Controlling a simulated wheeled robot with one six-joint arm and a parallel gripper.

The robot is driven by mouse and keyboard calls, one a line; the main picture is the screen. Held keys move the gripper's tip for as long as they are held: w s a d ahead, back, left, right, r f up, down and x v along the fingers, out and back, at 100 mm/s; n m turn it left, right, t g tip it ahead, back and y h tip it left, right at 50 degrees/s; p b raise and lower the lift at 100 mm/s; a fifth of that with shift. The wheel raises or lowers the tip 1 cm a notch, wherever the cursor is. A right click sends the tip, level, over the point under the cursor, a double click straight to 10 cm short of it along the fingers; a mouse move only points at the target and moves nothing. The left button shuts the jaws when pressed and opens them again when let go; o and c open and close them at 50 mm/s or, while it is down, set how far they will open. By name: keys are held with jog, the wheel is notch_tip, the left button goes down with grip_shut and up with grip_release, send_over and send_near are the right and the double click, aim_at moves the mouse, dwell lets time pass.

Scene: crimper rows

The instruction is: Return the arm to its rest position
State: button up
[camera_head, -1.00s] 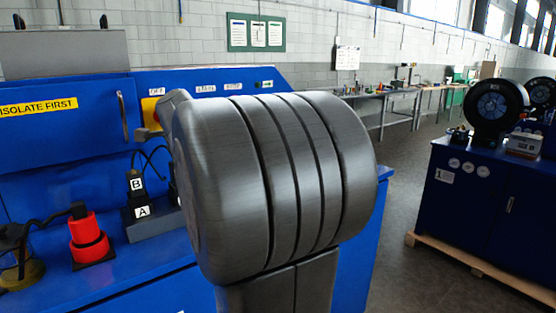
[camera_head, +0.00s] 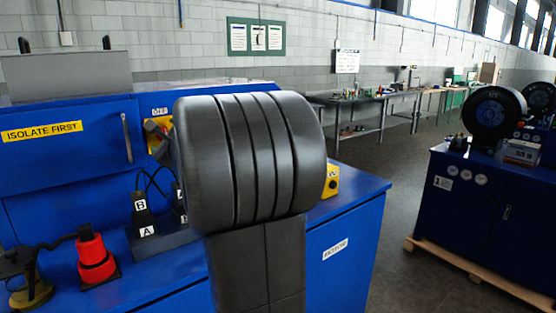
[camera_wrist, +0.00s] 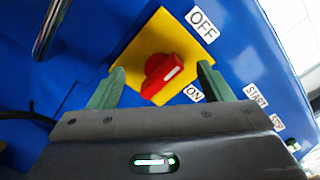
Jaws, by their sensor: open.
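In the wrist view my gripper (camera_wrist: 161,68) is open, with its two green fingers apart. A red rotary knob (camera_wrist: 160,78) on a yellow plate (camera_wrist: 155,40) shows between and beyond the fingers. No finger appears to touch it. The knob's white mark is on its right side, between the OFF label (camera_wrist: 202,24) and the ON label (camera_wrist: 193,93), nearer ON. In the head view my large grey arm link fills the middle. It hides most of the yellow plate (camera_head: 158,110), and my fingers cannot be made out there.
The blue bench (camera_head: 345,205) carries a red-and-black device (camera_head: 95,258), black blocks marked A and B (camera_head: 143,215), and a yellow box (camera_head: 331,181) partly behind my arm. A blue cabinet (camera_head: 480,205) stands at right on a pallet. The floor between them is clear.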

jog(key=shift+w+d+r+m+p, duration=0.1)
jog(key=shift+r+m+p, duration=0.05)
jog(key=shift+m+p, duration=4)
jog(key=shift+m+b, duration=0.35)
jog(key=shift+d, duration=0.1)
